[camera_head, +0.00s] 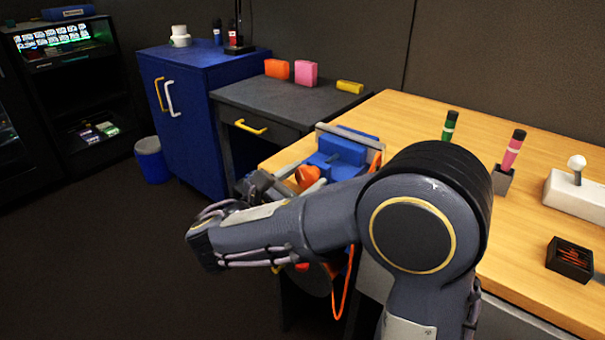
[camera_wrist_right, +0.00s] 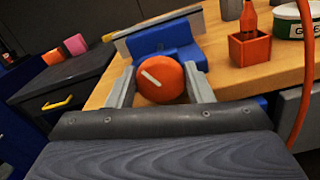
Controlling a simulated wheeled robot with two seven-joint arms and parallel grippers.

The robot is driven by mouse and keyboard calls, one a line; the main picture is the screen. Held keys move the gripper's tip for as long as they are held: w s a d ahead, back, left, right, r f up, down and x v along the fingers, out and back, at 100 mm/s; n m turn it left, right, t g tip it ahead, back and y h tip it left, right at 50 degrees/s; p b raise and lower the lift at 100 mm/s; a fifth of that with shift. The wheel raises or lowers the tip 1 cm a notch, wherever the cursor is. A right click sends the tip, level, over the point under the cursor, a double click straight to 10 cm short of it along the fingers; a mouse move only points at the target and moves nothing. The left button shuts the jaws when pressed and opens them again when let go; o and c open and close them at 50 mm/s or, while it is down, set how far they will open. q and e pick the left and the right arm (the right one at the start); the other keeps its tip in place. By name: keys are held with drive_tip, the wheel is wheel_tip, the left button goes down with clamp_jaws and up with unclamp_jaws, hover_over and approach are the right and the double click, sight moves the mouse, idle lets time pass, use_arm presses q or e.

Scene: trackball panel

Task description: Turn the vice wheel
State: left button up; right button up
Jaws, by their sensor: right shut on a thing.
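The vice wheel (camera_wrist_right: 160,80) is a round orange-red knob with a white line across its face, tilted. It shows partly in the head view (camera_head: 307,177). It sits in front of the blue vice body (camera_wrist_right: 165,47), which is mounted at the edge of the wooden bench and also shows in the head view (camera_head: 340,150). My right gripper (camera_wrist_right: 160,88) has one grey finger on each side of the wheel and is shut on it. In the head view my right arm hides the lower part of the vice. My left gripper is in neither view.
The wooden bench (camera_head: 420,125) holds green and pink markers, a white joystick box (camera_head: 577,192) and a small black box (camera_head: 569,260). An orange cable (camera_head: 345,285) hangs below the vice. A dark drawer cabinet (camera_head: 290,103) stands beside the bench.

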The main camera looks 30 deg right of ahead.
drive_tip(key=o, duration=1)
drive_tip(key=shift+s+a, duration=0.2)
drive_tip(key=shift+a, duration=0.35)
drive_tip(key=p+v, duration=0.1)
drive_tip(key=v, duration=0.5)
drive_tip(key=shift+s+a+p, duration=0.15)
drive_tip(key=shift+a+p, duration=0.15)
drive_tip(key=shift+p, duration=0.1)
